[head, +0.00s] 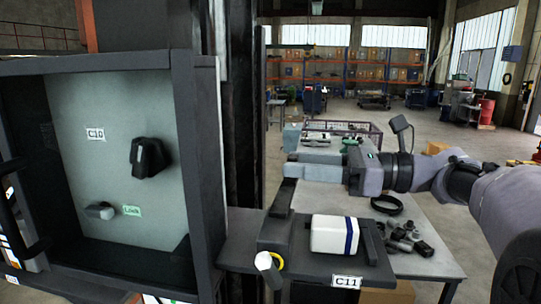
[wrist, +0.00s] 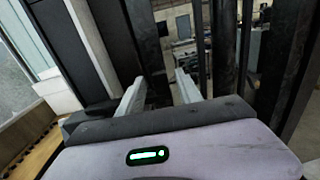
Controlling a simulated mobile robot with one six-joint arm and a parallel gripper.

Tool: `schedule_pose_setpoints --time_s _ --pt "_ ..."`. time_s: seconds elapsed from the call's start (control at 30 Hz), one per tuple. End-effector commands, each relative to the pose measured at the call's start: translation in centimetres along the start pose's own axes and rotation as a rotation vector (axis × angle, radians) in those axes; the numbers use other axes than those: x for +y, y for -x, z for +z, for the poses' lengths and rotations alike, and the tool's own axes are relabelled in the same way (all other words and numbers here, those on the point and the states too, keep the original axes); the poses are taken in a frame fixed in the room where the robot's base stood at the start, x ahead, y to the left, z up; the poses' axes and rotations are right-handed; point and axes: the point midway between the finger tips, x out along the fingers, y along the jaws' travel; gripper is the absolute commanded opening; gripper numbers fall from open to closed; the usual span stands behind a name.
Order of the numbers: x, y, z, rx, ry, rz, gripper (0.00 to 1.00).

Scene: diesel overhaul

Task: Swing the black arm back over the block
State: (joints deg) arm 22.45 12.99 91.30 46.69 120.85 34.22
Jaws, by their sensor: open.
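A white block with a blue stripe (head: 335,235) sits on the dark fixture labelled C11 (head: 285,232). A black arm (head: 283,197) stands up at the fixture's back left, beside the block and not across it. A white knob (head: 264,261) with a yellow ring is at the fixture's front left. My gripper (head: 287,160) is above and behind the fixture, its fingers pointing left near the black arm's upper end; I cannot tell whether they touch. In the wrist view my gripper (wrist: 161,80) is open, with nothing seen between the fingers.
A cabinet panel labelled C10 (head: 120,150), with a black knob (head: 150,157) and a thick frame, stands at the left. A dark post (head: 247,110) rises beside it. A black ring (head: 386,204) and several dark parts (head: 405,237) lie on the table to the right.

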Motion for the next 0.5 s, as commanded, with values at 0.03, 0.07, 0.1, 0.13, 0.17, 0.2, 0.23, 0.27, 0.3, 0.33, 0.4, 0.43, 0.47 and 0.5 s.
schedule_pose_setpoints --time_s 0.03,0.07,0.1,0.13,0.17,0.2,0.23,0.27,0.3,0.33,0.4,0.43,0.47,0.5 --pt "0.1 -1.0 0.2 0.000 -0.001 0.003 0.42" --pt "0.1 -1.7 0.2 0.001 0.001 0.004 0.42" --pt "0.0 -2.4 0.2 0.000 0.000 0.002 0.42" --pt "0.1 -2.9 0.1 0.001 -0.001 0.003 0.42" --pt "0.0 -3.4 0.1 0.001 -0.001 0.002 0.42" --pt "0.0 -3.9 0.1 0.000 0.000 0.003 0.42" --pt "0.0 -4.3 0.1 0.001 0.001 0.002 0.42" --pt "0.0 -4.6 0.1 0.001 0.000 0.002 0.42" --pt "0.0 -4.9 0.1 0.000 0.000 0.001 0.42" --pt "0.0 -5.1 0.0 0.001 0.000 0.001 0.42" --pt "0.0 -5.4 0.0 0.001 0.000 0.001 0.42" --pt "0.0 -5.4 0.0 0.001 0.000 0.000 0.42" --pt "0.0 -5.5 0.0 0.001 0.000 0.000 0.42" --pt "0.0 -5.5 0.0 0.001 0.000 0.000 0.42"
